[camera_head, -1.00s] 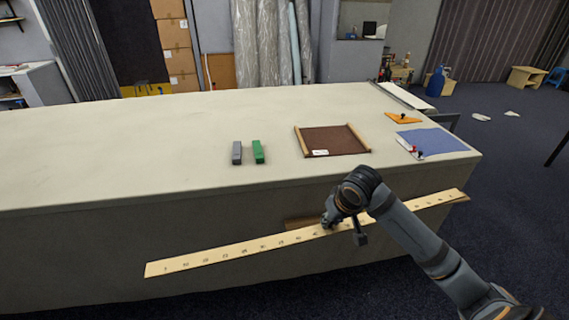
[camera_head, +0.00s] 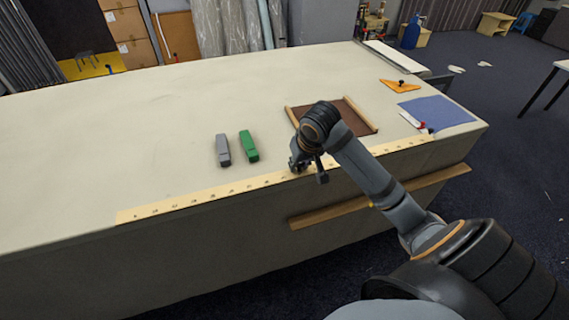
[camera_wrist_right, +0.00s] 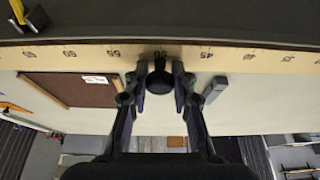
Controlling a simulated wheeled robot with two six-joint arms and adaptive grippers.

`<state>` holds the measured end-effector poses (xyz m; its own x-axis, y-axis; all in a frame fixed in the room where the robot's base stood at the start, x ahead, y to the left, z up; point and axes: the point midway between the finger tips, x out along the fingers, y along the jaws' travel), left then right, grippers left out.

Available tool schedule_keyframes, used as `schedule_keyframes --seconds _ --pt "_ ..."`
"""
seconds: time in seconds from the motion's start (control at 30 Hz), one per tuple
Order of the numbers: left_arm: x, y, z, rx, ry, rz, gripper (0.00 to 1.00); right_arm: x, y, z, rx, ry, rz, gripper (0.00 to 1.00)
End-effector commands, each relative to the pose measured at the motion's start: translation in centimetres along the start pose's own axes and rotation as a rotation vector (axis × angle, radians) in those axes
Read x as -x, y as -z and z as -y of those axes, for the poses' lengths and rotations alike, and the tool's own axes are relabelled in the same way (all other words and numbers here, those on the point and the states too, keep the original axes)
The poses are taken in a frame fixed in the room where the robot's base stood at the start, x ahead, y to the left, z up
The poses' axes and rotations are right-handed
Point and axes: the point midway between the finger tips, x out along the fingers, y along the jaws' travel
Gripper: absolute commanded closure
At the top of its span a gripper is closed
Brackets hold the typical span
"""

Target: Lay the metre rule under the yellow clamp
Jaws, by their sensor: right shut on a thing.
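The long pale metre rule (camera_head: 200,196) runs along the table's front top edge in the head view. Its numbers show in the wrist view (camera_wrist_right: 250,58). My right gripper (camera_head: 306,162) is at the rule's middle. In the wrist view my right fingers (camera_wrist_right: 160,85) are shut on the rule's black knob (camera_wrist_right: 160,78), by the 50 mark. I cannot tell whether the rule touches the table. A yellow part, likely the clamp (camera_wrist_right: 18,12), shows at the wrist view's top left. In the head view only a small yellow bit (camera_head: 370,204) shows beside my arm. My left gripper is out of view.
A wooden ledge (camera_head: 440,185) runs along the table's front face. On the table (camera_head: 130,120) are a grey block (camera_head: 222,151), a green block (camera_head: 248,147), a brown board with wooden rails (camera_head: 350,118), an orange set square (camera_head: 400,86) and a blue cloth (camera_head: 440,110). The table's left side is clear.

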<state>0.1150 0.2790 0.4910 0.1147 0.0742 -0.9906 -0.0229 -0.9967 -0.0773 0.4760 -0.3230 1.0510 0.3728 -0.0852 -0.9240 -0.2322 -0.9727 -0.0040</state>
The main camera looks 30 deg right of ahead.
Motion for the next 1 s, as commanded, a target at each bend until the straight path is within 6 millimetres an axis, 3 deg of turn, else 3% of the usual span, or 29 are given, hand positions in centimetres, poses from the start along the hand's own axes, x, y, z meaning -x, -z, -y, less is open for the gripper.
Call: schedule_keyframes --seconds 0.17,0.3,0.4,0.57,0.8,1.0 --pt "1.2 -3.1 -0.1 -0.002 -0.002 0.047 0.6 -3.2 3.5 -0.3 -0.005 0.006 0.003 1.0" --pt "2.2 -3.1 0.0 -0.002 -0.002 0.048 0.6 -6.3 6.5 -0.9 -0.003 0.005 0.004 1.0" --pt "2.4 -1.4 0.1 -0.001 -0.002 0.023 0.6 -9.4 7.2 -1.2 -0.001 0.003 0.005 1.0" --pt "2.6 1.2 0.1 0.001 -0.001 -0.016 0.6 -12.5 8.2 -1.5 0.001 0.002 0.001 1.0" --pt "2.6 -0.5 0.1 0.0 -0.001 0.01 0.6 -13.7 8.5 -1.6 0.002 0.001 -0.001 1.0" --pt "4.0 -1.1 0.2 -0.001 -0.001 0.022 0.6 -16.2 7.6 -1.6 0.001 0.001 0.002 1.0"
